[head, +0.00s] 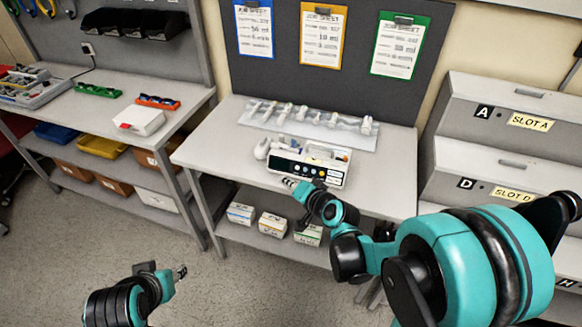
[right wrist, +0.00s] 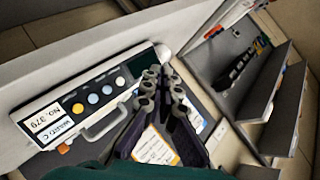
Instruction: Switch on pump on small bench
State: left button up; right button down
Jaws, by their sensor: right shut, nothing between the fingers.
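The infusion pump (head: 318,172) stands on the small bench (head: 220,150), its dark front panel facing me. In the right wrist view the pump (right wrist: 48,106) shows a row of round blue, orange and white buttons, a dark display, a carry handle and a label reading WARD C, NO. 379. My right gripper (head: 290,183) is shut and empty, just in front of the left end of the panel. Its fingertips (right wrist: 160,75) lie beside the display end in the wrist view; I cannot tell whether they touch. My left gripper (head: 181,272) is low at the left, away from the bench; its jaws are too small to read.
A clear tray (head: 250,112) of fittings lies behind the pump. Boxes (head: 272,224) sit on the shelf below. Job sheets (head: 320,36) hang above.

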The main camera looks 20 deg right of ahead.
aim_at(296, 172)
jog(key=shift+w+d+f, duration=0.1)
jog(key=w+d+f+b, duration=0.2)
jog(key=w, duration=0.1)
jog(key=w+d+f+b, duration=0.1)
jog(key=w, duration=0.1)
jog(key=shift+w+d, duration=0.15)
jog(key=shift+d, duration=0.15)
jog(key=shift+w+d+f, duration=0.25)
jog(key=shift+w+d, duration=0.1)
jog(key=shift+w, duration=0.2)
jog(key=shift+w+f+b, duration=0.1)
jog(key=shift+b, duration=0.25)
dwell(0.9)
jog(key=shift+w+d+f, duration=0.1)
jog(key=shift+w+d, duration=0.1)
jog(key=shift+d, duration=0.05)
jog(key=shift+w+d+f+b, duration=0.1)
jog(key=shift+w+d+b, duration=0.05)
jog(key=shift+w+b, duration=0.15)
dwell(0.6)
jog(key=shift+s, duration=0.15)
jog(key=shift+s+a+r, duration=0.3)
jog(key=shift+s+a, duration=0.1)
jog(key=shift+s, duration=0.1)
